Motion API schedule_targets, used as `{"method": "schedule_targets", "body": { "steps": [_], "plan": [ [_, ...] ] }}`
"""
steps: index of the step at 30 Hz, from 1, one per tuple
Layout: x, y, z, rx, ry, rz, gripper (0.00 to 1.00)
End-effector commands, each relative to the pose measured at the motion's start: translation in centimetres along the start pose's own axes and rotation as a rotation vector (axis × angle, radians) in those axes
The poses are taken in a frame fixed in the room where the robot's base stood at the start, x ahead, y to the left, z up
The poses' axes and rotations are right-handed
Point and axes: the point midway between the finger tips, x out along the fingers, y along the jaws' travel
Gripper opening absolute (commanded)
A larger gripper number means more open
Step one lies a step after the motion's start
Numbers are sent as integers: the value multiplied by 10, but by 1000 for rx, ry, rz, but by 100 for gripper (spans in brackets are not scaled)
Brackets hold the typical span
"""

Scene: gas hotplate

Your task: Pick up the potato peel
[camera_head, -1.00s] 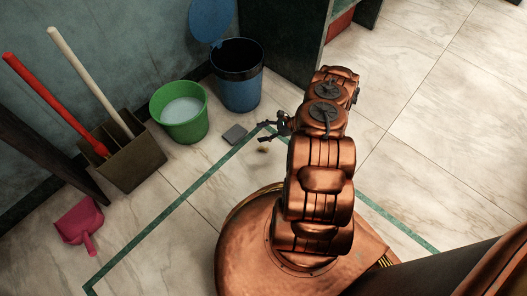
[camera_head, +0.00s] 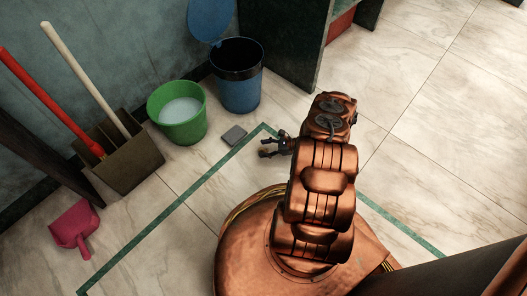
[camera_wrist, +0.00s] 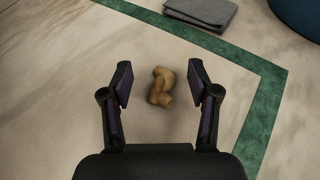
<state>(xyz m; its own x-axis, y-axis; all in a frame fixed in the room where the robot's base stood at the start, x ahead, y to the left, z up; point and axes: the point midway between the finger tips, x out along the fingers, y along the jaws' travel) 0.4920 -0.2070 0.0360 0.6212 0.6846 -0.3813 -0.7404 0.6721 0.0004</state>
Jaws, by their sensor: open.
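The potato peel (camera_wrist: 160,87) is a small brown curled piece on the pale floor tiles. In the wrist view it shows ahead of my gripper, between the lines of its two fingers. My gripper (camera_wrist: 160,85) is open, with one finger on each side of the peel in the picture and nothing held. I cannot tell the height of the fingertips above the floor. In the head view my gripper (camera_head: 266,148) is low over the floor inside the green line, and the peel is hidden there.
A folded grey cloth (camera_head: 234,135) lies just beyond the green floor line (camera_head: 185,197). A green bucket (camera_head: 183,130) with pale liquid and a blue bin (camera_head: 238,92) with its lid open stand behind it. A brush box (camera_head: 130,165) and a pink dustpan (camera_head: 75,228) are at left.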

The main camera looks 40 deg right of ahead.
Motion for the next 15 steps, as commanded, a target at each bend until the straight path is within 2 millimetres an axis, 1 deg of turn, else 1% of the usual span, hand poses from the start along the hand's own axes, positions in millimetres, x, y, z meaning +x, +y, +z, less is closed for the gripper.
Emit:
{"method": "schedule_targets", "body": {
  "steps": [1, 3, 6, 9, 14, 15],
  "plan": [
    [8, -1, -4, 0, 0, 0, 60],
    [18, -1, -4, 0, 1, 1, 60],
    [28, -2, -4, 1, 2, -1, 60],
    [31, -2, -2, 0, 2, -1, 60],
    [31, -2, -2, 0, 2, -2, 60],
    [31, -2, -2, 0, 2, -1, 56]
  ]
}}
